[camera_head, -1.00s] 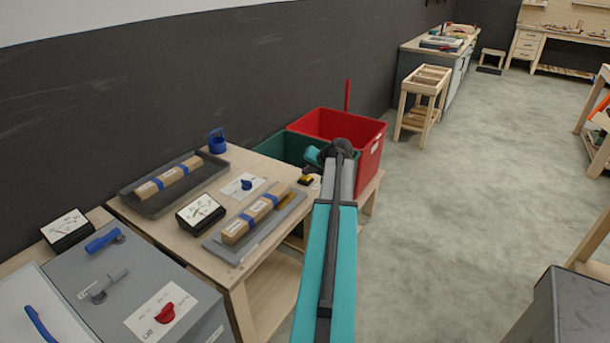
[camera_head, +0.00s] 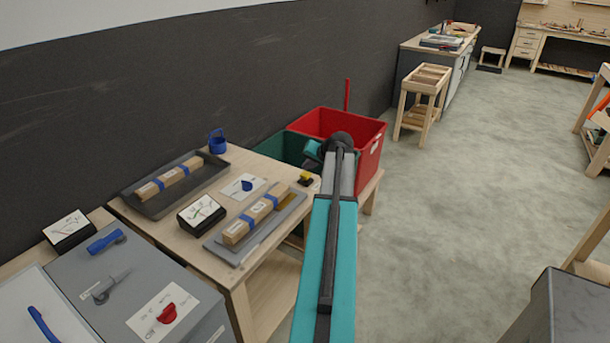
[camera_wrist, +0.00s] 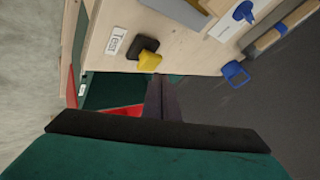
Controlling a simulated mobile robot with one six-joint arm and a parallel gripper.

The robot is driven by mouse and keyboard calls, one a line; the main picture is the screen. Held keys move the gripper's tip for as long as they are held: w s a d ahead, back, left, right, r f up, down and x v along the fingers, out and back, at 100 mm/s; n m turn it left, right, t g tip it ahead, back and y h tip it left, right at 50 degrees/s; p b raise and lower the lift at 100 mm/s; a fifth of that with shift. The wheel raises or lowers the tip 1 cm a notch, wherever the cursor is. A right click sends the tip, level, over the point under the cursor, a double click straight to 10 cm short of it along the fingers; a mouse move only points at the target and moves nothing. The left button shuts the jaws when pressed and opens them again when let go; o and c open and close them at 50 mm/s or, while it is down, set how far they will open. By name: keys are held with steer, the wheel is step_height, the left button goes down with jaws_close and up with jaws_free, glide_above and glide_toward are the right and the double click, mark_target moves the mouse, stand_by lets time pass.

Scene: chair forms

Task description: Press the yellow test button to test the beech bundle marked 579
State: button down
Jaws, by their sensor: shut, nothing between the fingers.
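The yellow test button (camera_head: 305,177) on its black base is at the right end of the wooden table. In the wrist view the yellow button (camera_wrist: 150,62) stands beside a white label reading "Test". My gripper (camera_wrist: 161,82) is shut and empty, its fingers pointing towards the tabletop near the button, apparently apart from it. In the head view my arm partly hides the gripper. One blue-banded wood bundle (camera_head: 250,220) lies on the front grey plate, another (camera_head: 170,179) in the dark back tray. I cannot read 579 on either.
A meter box (camera_head: 201,212) and a card with a blue knob (camera_head: 243,186) stand between the bundles. A blue holder (camera_head: 217,141) is at the back. Red (camera_head: 376,143) and green (camera_head: 283,148) bins stand beyond the table. A grey cabinet (camera_head: 130,270) with levers is at left.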

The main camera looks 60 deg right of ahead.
mark_target(308, 175)
steer(key=shift+r, duration=0.1)
steer(key=shift+r+p, duration=1.2)
steer(key=shift+r, duration=1.25)
